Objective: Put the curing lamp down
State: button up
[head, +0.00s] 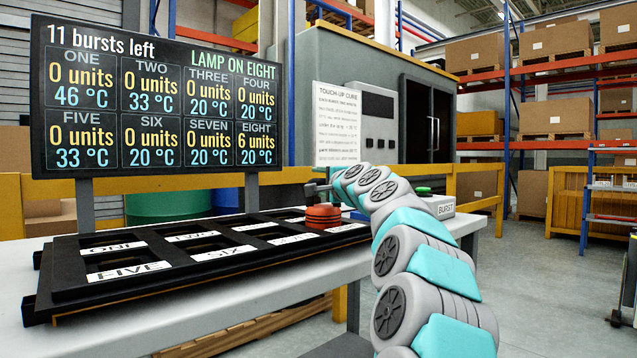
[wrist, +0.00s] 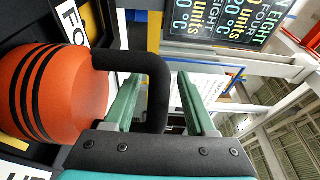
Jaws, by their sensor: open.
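The curing lamp (head: 323,217), orange-red with black bands, stands upright at the right end of the black tray (head: 130,285), where the display (head: 160,100) reads "LAMP ON EIGHT". Whether its base sits fully on the tray cannot be told. In the wrist view the lamp (wrist: 62,92) fills the left, and its black bent handle (wrist: 158,85) reaches between the green fingers of my gripper (wrist: 163,105). The fingers are open, with a gap beside the handle. In the head view my gripper (head: 316,188) is small at the lamp, partly hidden by my arm.
The tray has several labelled cells on a grey table. A box marked BURST (head: 440,207) with a green button stands right of my arm. Behind are a yellow rail (head: 520,146) and a grey curing cabinet (head: 360,70). The display shows 11 bursts left and 6 units on EIGHT.

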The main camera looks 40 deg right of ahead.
jog(key=shift+r, duration=0.1)
jog(key=shift+s+a, duration=0.15)
jog(key=shift+s, duration=0.55)
jog(key=v, duration=1)
jog(key=shift+s, duration=0.25)
